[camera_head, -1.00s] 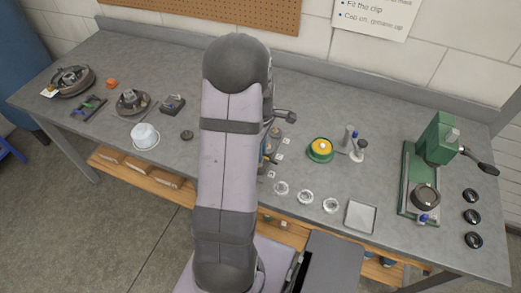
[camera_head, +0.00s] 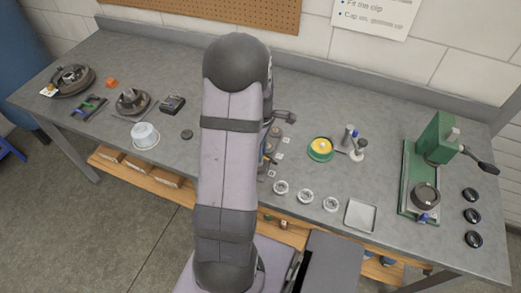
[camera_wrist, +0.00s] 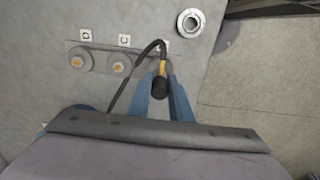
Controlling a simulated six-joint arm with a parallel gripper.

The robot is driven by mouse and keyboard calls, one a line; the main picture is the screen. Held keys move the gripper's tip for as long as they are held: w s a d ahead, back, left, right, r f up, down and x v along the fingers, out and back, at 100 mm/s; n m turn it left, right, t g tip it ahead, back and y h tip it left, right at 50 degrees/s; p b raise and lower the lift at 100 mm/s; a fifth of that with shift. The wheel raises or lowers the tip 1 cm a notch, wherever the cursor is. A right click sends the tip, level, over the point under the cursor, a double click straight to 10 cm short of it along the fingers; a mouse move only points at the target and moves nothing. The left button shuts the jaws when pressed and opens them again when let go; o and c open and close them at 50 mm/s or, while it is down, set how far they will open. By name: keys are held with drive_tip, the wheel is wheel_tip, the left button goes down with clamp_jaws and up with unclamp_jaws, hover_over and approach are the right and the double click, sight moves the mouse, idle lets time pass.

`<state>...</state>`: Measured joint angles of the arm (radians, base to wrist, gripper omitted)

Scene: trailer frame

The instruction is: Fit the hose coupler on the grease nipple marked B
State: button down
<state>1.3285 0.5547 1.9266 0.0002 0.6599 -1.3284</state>
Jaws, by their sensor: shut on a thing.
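In the wrist view, my gripper (camera_wrist: 162,96) has its two blue fingers shut on the hose coupler (camera_wrist: 160,86), a dark cylinder. A brass-coloured part (camera_wrist: 163,68) joins it to a black hose (camera_wrist: 150,50), which bends over and runs down to the left. Two grease nipples with brass-coloured tips, one at the far left (camera_wrist: 76,62) and one in the middle (camera_wrist: 118,67), stand on a grey plate to the left of the coupler. A third nipple may be hidden behind the coupler and fingers.
A clear ring (camera_wrist: 190,22) lies just beyond the plate, near the bench edge. In the head view, a yellow-topped green pot (camera_head: 320,148), a square tray (camera_head: 361,215) and a green press (camera_head: 437,140) stand to the right. A white tub (camera_head: 145,134) is left.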

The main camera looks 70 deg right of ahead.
drive_tip(key=shift+f, duration=0.6)
idle(1.7)
drive_tip(key=c, duration=1.1)
unclamp_jaws()
drive_tip(key=shift+r, duration=0.1)
drive_tip(key=shift+r+p, duration=3)
drive_tip(key=shift+r, duration=0.45)
